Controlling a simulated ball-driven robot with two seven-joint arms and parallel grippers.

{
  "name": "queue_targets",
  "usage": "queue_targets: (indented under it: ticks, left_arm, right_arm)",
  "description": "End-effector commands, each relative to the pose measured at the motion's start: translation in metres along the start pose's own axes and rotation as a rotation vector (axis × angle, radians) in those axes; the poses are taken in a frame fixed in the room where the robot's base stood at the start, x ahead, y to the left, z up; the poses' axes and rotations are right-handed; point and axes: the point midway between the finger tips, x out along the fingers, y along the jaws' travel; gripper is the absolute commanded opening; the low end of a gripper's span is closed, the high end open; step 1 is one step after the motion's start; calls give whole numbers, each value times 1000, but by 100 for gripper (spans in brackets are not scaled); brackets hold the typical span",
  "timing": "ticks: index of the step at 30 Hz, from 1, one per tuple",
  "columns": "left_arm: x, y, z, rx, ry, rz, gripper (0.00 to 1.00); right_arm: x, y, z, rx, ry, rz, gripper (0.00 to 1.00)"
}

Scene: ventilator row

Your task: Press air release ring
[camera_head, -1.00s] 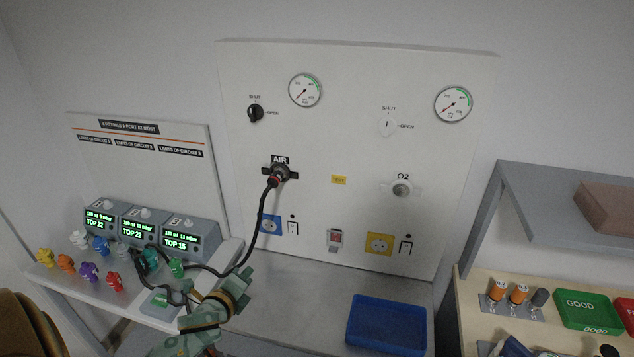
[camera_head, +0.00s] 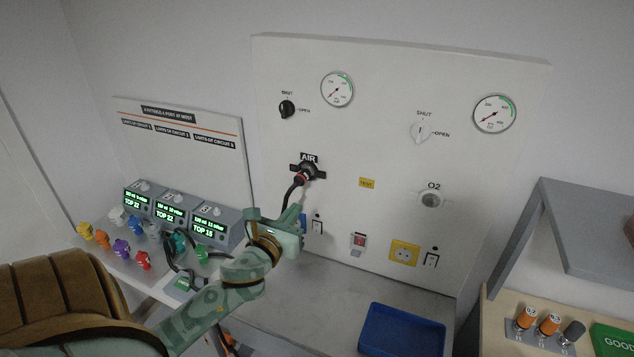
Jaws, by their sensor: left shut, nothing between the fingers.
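The AIR outlet (camera_head: 309,169) is on the white wall panel, a dark fitting with side lugs under the AIR label. A black hose (camera_head: 290,194) is plugged into it, with a reddish band at the plug (camera_head: 301,178). The release ring itself is too small to tell apart from the fitting. My left gripper (camera_head: 292,222) is shut and empty, just below the AIR outlet and in front of the lower hose, apart from the outlet. It hides part of the hose and most of the blue socket. My right gripper is not in view.
Three grey ventilators (camera_head: 211,226) with green displays stand at the left, with several coloured connectors (camera_head: 122,249) before them. A blue tray (camera_head: 402,331) lies on the counter. The O2 outlet (camera_head: 431,200) is at the right. A grey shelf (camera_head: 567,235) juts out at the far right.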

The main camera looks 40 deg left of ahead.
Motion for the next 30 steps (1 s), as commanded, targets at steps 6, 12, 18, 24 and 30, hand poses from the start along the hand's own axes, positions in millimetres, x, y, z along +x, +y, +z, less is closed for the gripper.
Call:
queue_targets:
  ticks: [6, 12, 18, 24, 30]
  left_arm:
    - [38, 0, 2, -2, -3, 1, 0]
    - [82, 0, 1, -3, -2, 1, 0]
    - [115, 0, 1, -4, -1, 0, 0]
    - [131, 0, 0, -2, 1, -1, 0]
    - [134, -1, 0, -1, 1, -1, 0]
  right_arm:
    - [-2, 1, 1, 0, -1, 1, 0]
    - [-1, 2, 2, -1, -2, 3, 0]
    - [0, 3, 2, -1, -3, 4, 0]
    - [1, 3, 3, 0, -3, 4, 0]
    - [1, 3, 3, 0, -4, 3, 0]
